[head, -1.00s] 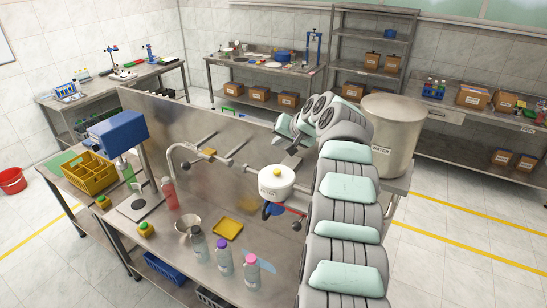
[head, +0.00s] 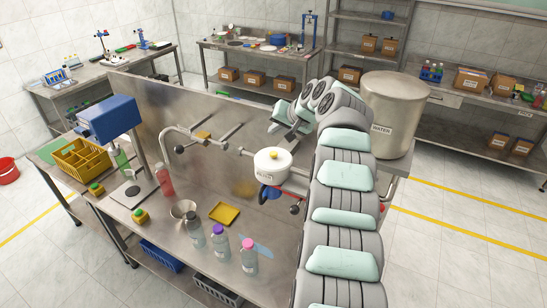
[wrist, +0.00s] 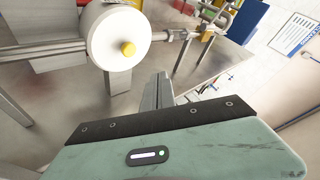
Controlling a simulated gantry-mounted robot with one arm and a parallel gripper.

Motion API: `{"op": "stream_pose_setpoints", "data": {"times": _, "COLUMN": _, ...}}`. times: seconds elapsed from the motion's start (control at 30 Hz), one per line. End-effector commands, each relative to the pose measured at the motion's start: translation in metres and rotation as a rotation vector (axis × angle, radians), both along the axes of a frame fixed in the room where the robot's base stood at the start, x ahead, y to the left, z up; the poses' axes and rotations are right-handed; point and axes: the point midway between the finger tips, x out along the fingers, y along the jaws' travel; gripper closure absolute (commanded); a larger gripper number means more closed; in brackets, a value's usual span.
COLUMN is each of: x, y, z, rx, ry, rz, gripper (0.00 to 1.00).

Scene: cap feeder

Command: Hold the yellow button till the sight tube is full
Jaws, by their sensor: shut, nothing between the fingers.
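My gripper (wrist: 160,92) is shut and empty, pointing past a white round vessel (wrist: 112,35) in the wrist view. A yellow round knob (wrist: 128,48) stands out from that vessel; the fingers are apart from it. In the head view the vessel (head: 266,172) sits on the pipe with the yellow knob (head: 273,155) on top. I cannot tell for sure which thing is the sight tube; a red upright cylinder (head: 165,180) stands near the pipe spout.
A large water tank (head: 390,120) stands right of my arm. Several capped bottles (head: 220,242), a funnel (head: 184,209) and a yellow tray (head: 224,213) occupy the bench front. A blue machine (head: 110,120) and yellow crate (head: 82,162) are at left. A steel panel (head: 150,110) rises behind.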

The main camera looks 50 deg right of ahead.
Motion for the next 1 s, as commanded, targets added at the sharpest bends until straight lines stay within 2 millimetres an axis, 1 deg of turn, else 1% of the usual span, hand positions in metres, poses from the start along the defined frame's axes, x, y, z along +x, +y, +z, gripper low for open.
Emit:
{"op": "stream_pose_setpoints", "data": {"times": 0.03, "x": 0.000, "y": 0.001, "z": -0.015, "rx": 0.001, "ry": 0.003, "rz": 0.001, "gripper": 1.00}}
{"op": "stream_pose_setpoints", "data": {"times": 0.17, "x": 0.000, "y": 0.000, "z": -0.030, "rx": 0.000, "ry": 0.001, "rz": 0.000, "gripper": 1.00}}
{"op": "stream_pose_setpoints", "data": {"times": 0.2, "x": 0.000, "y": 0.001, "z": -0.036, "rx": 0.000, "ry": 0.000, "rz": 0.000, "gripper": 1.00}}
{"op": "stream_pose_setpoints", "data": {"times": 0.33, "x": 0.001, "y": 0.001, "z": -0.049, "rx": 0.000, "ry": -0.001, "rz": 0.001, "gripper": 1.00}}
{"op": "stream_pose_setpoints", "data": {"times": 0.47, "x": 0.001, "y": 0.000, "z": -0.053, "rx": 0.000, "ry": -0.001, "rz": 0.001, "gripper": 1.00}}
{"op": "stream_pose_setpoints", "data": {"times": 1.0, "x": 0.000, "y": 0.000, "z": -0.053, "rx": 0.000, "ry": -0.001, "rz": -0.001, "gripper": 1.00}}
